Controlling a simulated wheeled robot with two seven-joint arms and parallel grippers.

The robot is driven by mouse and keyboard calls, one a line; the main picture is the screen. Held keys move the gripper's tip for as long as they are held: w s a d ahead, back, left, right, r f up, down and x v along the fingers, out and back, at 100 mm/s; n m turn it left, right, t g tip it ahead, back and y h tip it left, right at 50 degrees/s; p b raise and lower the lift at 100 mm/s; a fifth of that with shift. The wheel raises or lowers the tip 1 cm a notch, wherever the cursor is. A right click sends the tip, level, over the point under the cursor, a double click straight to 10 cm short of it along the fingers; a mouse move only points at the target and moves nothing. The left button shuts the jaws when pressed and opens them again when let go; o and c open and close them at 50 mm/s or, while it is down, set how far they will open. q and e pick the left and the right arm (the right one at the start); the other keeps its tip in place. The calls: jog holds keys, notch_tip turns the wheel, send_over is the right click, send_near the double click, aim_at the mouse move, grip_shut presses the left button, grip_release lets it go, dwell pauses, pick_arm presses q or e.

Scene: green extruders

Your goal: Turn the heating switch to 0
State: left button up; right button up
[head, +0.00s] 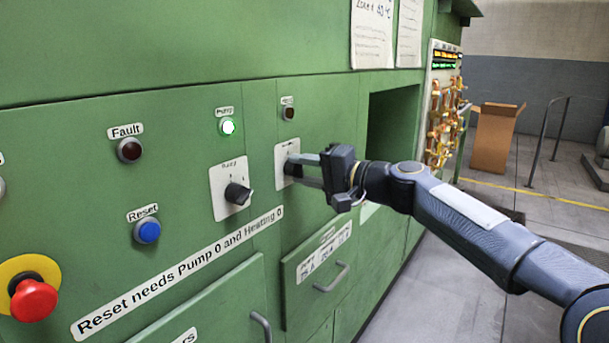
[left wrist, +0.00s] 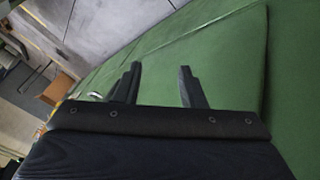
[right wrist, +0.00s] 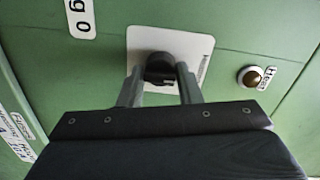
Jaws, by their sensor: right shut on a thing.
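The heating switch is a black knob (right wrist: 160,68) on a white plate (head: 282,152) on the green panel. My right gripper (head: 294,166) is at the plate, its fingers shut on the knob from both sides. The right wrist view shows the gripper's fingertips (right wrist: 160,78) on either side of the knob. The fingers hide most of the knob in the head view, so its pointer cannot be read. My left gripper (left wrist: 158,75) shows only in the left wrist view, open and empty in front of a green surface.
The heating lamp (head: 288,114) is dark. A red emergency button (head: 33,299), a blue reset button (head: 147,231) and a drawer handle (head: 332,278) stick out of the panel.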

jog(key=shift+r, duration=0.2)
jog(key=o, duration=0.9)
jog(key=shift+f, duration=0.1)
jog(key=b+v, duration=0.1)
jog(key=v, duration=0.7)
